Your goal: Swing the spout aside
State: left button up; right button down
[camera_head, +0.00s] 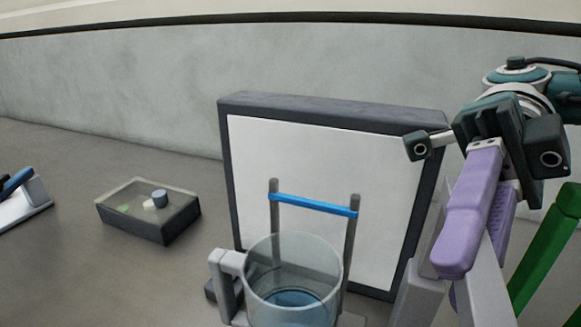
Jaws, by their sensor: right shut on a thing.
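My right gripper (468,268) comes in from the upper right, with a dark teal body and lavender fingers pointing down. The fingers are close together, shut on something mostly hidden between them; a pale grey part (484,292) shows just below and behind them. I cannot tell whether this is the spout, and no other part in view is clearly a spout. A clear glass vessel (293,262) with blue liquid low inside stands at the bottom centre, left of the gripper and apart from it. My left gripper is not in view.
A white panel (320,160) in a dark frame stands behind the vessel. Two grey posts carry a blue bar (314,205) before it. A low dark box (150,222) with a small knob lies left. A green bar (545,245) slants at right. The left counter is mostly clear.

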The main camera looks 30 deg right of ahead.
jog(key=c, duration=0.8)
grip_release()
notch_tip(320, 180, up, 20)
jog(key=p, duration=0.1)
dwell(0.5)
